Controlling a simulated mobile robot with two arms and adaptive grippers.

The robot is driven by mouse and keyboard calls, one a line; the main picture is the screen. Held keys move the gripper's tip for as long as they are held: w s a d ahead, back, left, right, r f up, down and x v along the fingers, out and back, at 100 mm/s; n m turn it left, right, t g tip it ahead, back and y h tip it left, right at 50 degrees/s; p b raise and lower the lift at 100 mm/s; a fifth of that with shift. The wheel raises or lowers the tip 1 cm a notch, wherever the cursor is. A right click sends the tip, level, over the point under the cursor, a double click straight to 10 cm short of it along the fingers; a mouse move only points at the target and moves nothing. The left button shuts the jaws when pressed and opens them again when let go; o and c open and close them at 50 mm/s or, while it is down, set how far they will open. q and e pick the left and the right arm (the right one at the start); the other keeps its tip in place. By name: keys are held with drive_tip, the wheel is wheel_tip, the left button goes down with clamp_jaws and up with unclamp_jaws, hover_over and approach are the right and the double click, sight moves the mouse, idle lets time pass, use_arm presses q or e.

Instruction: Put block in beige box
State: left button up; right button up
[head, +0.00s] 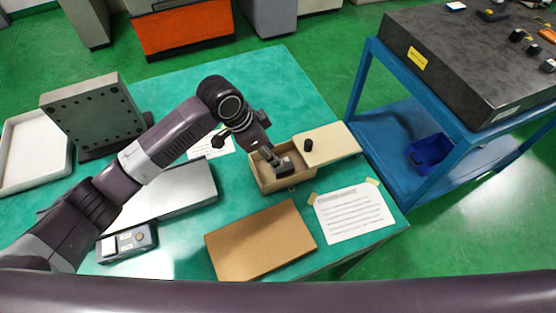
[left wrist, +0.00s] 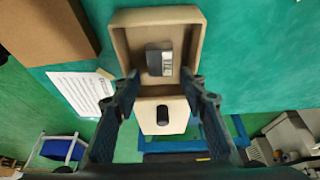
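The beige box (head: 270,187) stands on the green table, its lid (head: 335,145) with a black knob lying off to its right side, leaving the box open. In the left wrist view, a small dark block (left wrist: 154,60) with a light label lies inside the box (left wrist: 119,45), on its floor. My left gripper (head: 274,160) points down at the box opening. In the left wrist view, its fingers (left wrist: 160,78) are spread apart, with the block beyond the tips and nothing gripped. My right gripper is not in view.
A brown board (head: 262,240) and a taped paper sheet (head: 352,212) lie in front of the box. A grey plate (head: 190,190), a small device (head: 127,243) and a white tray (head: 40,145) are left. A blue cart (head: 385,130) stands right.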

use_arm(q)
drive_tip(key=v, duration=0.5)
drive_tip(key=shift+a+r, duration=0.1)
drive_tip(key=shift+r, duration=0.1)
drive_tip(key=shift+f, duration=0.1)
